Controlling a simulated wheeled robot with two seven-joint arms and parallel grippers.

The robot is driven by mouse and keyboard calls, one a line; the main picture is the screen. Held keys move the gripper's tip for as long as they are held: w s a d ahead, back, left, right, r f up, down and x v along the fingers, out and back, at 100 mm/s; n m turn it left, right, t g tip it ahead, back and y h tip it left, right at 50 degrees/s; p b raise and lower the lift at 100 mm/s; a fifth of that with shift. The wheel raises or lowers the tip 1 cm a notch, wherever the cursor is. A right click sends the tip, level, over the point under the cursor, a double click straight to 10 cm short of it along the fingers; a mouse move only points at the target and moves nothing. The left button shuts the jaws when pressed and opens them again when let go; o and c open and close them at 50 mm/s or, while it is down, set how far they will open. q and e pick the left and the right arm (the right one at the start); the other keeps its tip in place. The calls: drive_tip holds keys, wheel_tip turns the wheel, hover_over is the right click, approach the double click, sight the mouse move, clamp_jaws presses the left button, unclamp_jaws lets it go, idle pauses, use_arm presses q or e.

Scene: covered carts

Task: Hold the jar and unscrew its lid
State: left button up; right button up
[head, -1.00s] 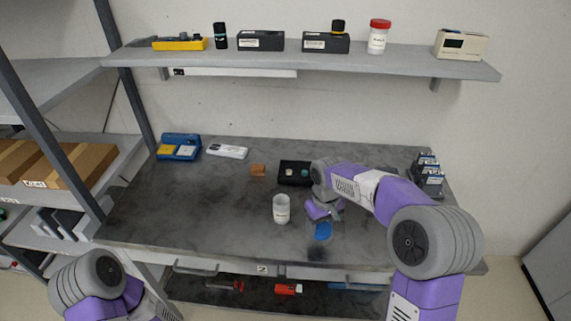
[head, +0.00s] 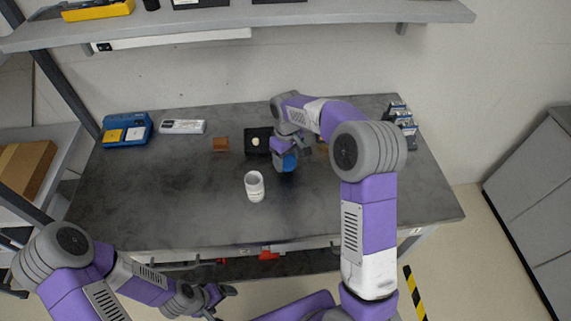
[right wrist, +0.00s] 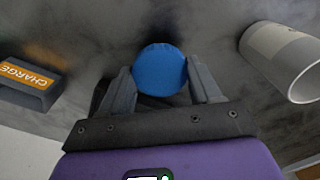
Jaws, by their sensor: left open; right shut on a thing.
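My left gripper (head: 223,303) is open and empty, low in front of the table's front edge, well away from the jar.
A black tray (head: 250,149) with small items is just left of my right gripper. A brown block (head: 220,144), a white device (head: 182,127) and a blue case (head: 127,131) sit further left. Dark boxes (head: 402,120) stand at the back right. The table's left front is clear.

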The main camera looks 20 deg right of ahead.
sight(287, 161)
drive_tip(key=shift+f, duration=1.6)
drive_tip(key=o, duration=1.2)
drive_tip(key=shift+f+b, duration=0.15)
drive_tip(key=shift+b, duration=0.15)
wheel_tip(287, 161, up, 12)
drive_tip(key=p, duration=0.2)
drive_tip(key=shift+r+p, duration=0.2)
drive_tip(key=shift+p, duration=0.15)
